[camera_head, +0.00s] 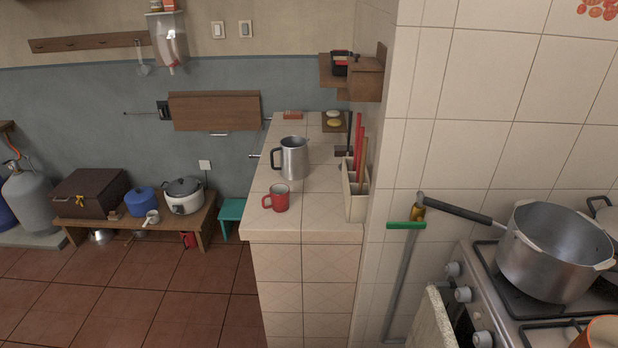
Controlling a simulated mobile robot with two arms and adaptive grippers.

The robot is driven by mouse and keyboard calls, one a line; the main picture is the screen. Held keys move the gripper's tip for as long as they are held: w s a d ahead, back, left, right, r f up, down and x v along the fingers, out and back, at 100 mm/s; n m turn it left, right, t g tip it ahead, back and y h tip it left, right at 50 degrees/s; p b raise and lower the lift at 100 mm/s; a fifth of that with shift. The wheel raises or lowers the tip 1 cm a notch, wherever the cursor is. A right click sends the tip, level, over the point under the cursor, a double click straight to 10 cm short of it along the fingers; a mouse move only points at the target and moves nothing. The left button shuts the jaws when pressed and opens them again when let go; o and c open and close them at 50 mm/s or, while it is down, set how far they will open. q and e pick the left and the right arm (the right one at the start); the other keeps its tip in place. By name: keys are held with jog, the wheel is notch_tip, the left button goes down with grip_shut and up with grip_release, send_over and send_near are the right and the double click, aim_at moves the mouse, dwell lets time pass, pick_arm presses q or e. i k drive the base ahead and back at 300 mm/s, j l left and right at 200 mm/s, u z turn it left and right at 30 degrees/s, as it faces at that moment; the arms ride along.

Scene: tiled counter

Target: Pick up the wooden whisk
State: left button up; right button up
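I cannot clearly make out a wooden whisk in the head view. A cream utensil holder (355,203) stands on the tiled counter (322,212) against the wall. Long red utensils (358,140) and a brown, wood-coloured stick (364,160) rise from it. Their lower ends are hidden, and I cannot tell whether the stick is the whisk. Neither my left nor my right gripper is in view.
A red mug (277,198) and a metal pitcher (292,158) stand on the counter left of the holder. A large pot (550,262) sits on the stove at right. A low wooden bench (190,223) is at left. The tiled floor (130,290) in front is clear.

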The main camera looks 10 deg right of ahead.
aim_at(365, 143)
jog(key=i+j+u, duration=0.25)
jog(key=i+u, duration=0.2)
jog(key=i+j+u, duration=0.1)
jog(key=i+u, duration=0.75)
jog(key=i+z, duration=0.2)
jog(key=i, duration=0.35)
jog(key=i+j+z, duration=0.2)
jog(key=i, duration=0.35)
jog(key=i+z, duration=0.2)
jog(key=z, duration=0.25)
jog(key=i+j+z, duration=0.1)
jog(key=z, duration=0.4)
jog(key=i+j+z, duration=0.2)
jog(key=z, duration=0.25)
jog(key=i+j+z, duration=0.2)
jog(key=z, duration=0.3)
